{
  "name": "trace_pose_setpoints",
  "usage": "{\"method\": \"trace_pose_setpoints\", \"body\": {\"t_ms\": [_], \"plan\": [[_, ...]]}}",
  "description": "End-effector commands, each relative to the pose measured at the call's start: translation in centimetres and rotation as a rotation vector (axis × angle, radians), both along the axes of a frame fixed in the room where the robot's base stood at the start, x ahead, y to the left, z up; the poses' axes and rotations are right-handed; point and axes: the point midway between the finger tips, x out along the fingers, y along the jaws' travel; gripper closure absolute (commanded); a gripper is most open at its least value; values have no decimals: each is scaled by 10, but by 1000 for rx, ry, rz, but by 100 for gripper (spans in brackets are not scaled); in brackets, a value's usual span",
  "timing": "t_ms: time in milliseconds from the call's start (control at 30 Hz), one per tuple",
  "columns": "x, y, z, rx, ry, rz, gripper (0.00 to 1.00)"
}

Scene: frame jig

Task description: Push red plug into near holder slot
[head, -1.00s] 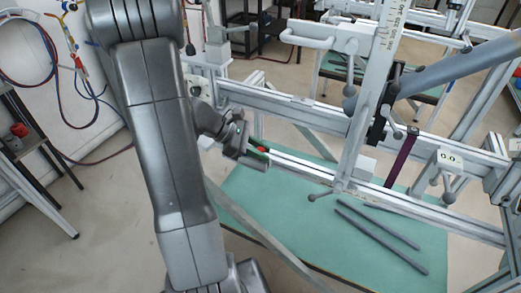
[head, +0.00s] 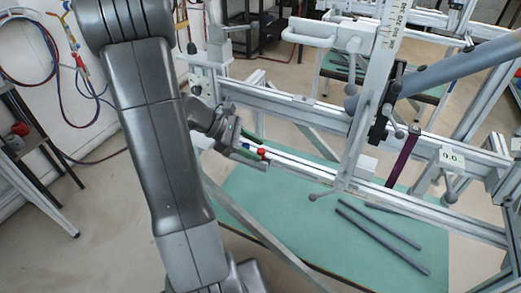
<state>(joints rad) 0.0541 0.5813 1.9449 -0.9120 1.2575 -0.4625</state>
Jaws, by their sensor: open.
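My gripper (head: 250,148) is open at the left end of the pale lower rail of the frame jig. A small red piece (head: 262,153), which looks like the red plug, shows at the fingertips. A bit of blue (head: 259,147) shows right beside it. I cannot tell whether the fingers touch the red piece or whether it sits in something. The near holder slot cannot be made out; the gripper and rail may hide it.
The pale frame jig (head: 290,107) crosses the view, with an upright post (head: 365,125). Below it is a green table top (head: 290,220) with several dark rods (head: 380,225) on the right. The front left of the table is clear.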

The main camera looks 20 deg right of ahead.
Motion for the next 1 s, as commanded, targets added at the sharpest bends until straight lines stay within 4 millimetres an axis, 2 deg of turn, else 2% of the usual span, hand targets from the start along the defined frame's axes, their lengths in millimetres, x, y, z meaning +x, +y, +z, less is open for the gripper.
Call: {"method": "trace_pose_setpoints", "body": {"t_ms": [300, 500, 700, 1000], "plan": [[27, 54, 44, -3, -5, 7, 54], [37, 74, 61, -3, -5, 6, 54], [39, 80, 66, -3, -3, 4, 54], [37, 76, 63, -4, -2, 3, 54]]}}
